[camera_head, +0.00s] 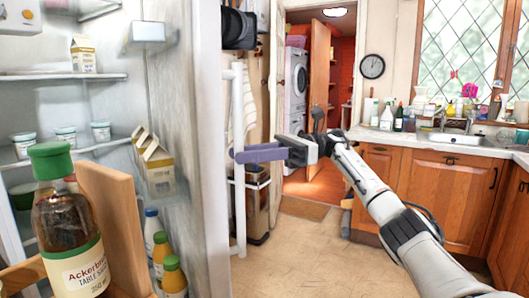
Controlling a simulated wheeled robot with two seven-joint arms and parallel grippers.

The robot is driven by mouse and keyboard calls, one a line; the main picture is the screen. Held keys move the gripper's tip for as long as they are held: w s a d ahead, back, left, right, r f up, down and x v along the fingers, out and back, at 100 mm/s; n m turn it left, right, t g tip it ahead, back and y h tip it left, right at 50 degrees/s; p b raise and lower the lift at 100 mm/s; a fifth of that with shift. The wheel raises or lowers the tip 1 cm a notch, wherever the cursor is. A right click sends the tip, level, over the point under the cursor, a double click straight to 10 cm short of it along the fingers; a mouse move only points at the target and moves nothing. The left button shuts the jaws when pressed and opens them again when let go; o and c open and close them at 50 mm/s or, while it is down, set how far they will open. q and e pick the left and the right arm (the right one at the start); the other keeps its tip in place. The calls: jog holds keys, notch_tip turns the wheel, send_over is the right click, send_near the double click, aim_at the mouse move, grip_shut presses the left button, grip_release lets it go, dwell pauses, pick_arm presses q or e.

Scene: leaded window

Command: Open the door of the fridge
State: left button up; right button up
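The fridge stands open at the left, with its lit shelves (70,76) showing. Its door (205,120) is swung out toward me, and its inner side carries cartons and bottles. A white vertical bar handle (239,200) is on the door's outer side. My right gripper (242,155) comes in from the right, with its purple fingers at the handle's middle. The fingers overlap in this view, so I cannot tell whether they grip the bar or how far apart they are. My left gripper is not in view.
A sauce bottle (70,220) stands near a wooden panel (115,225) in the left foreground. Several small tubs (65,136) sit on a fridge shelf. Wooden cabinets (440,190) with a sink (455,139) are at the right. The floor (300,255) between is clear.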

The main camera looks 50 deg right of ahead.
pick_arm(q)
jog(key=p, duration=0.1)
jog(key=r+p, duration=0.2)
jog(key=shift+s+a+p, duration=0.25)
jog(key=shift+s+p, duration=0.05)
jog(key=shift+p, duration=0.1)
pick_arm(e)
jog(key=v, duration=0.8)
jog(key=shift+s+d, duration=0.2)
jog(key=shift+d, duration=0.1)
jog(key=shift+r, duration=0.1)
